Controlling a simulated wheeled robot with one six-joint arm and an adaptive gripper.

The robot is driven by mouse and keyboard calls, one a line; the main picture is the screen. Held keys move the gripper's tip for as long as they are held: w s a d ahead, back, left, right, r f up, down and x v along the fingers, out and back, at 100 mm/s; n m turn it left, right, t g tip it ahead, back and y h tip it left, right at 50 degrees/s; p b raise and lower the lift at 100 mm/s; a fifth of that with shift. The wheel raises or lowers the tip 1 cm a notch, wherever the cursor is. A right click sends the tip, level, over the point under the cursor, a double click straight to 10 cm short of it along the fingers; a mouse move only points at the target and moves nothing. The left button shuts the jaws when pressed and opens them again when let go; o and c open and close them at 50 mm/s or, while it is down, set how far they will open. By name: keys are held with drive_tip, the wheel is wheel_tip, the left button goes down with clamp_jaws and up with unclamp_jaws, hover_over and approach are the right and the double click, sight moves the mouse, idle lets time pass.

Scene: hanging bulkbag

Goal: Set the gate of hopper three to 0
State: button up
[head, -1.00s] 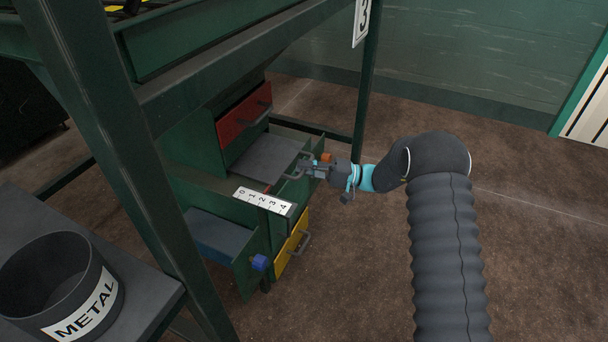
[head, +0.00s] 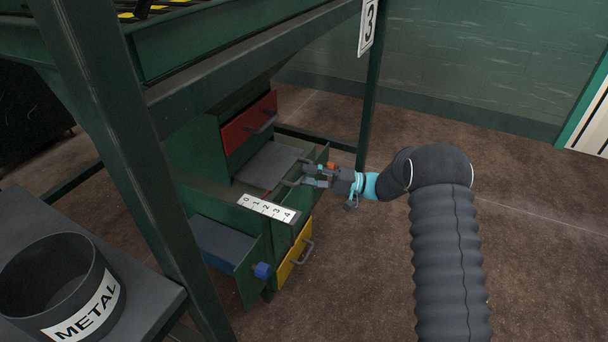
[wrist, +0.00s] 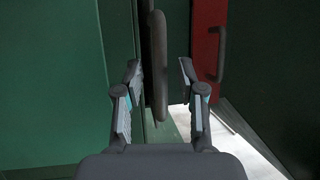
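The gate of hopper three shows as a grey plate (head: 268,165) sticking out of the green housing below the sign 3 (head: 368,27). A white scale marked 0 to 4 (head: 267,208) lies beside it. I cannot read the gate's exact setting. My gripper (head: 308,176) is at the gate's dark handle (head: 289,183). In the wrist view my gripper (wrist: 160,72) is open, with the upright handle (wrist: 158,60) between its fingers and a gap on each side. The handle's lower end is near the finger bases.
A red front with a handle (head: 250,123) is above the plate. A yellow front (head: 297,252) and a blue box (head: 224,243) are below. A green frame post (head: 130,165) and a METAL bin (head: 65,290) stand at left. Floor at right is clear.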

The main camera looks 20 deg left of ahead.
drive_tip(key=v, duration=1)
drive_tip(key=shift+d, duration=0.25)
drive_tip(key=shift+f, duration=0.1)
drive_tip(key=shift+w+d, duration=0.1)
drive_tip(key=c, duration=0.5)
drive_tip(key=shift+t, duration=0.5)
drive_tip(key=d+r+b, duration=0.1)
drive_tip(key=r, duration=0.1)
drive_tip(key=r+b, duration=0.1)
drive_tip(key=r, duration=0.2)
drive_tip(key=d+r+b, duration=0.1)
drive_tip(key=r, duration=0.1)
drive_tip(key=shift+s+d+r, duration=0.35)
drive_tip(key=shift+s+r, duration=0.05)
clamp_jaws()
drive_tip(key=s+d+f+m+t+h+b, duration=0.1)
drive_tip(key=s+m+t+h, duration=0.15)
drive_tip(key=m, duration=0.95)
drive_tip(key=s+d+f+m+t+h+b, duration=0.15)
drive_tip(key=m+t, duration=0.25)
drive_tip(key=m, duration=0.7)
drive_tip(key=x, duration=1.4)
drive_tip(key=shift+s+r+b, duration=0.15)
drive_tip(key=shift+r+b, duration=0.1)
drive_tip(key=shift+b, duration=0.1)
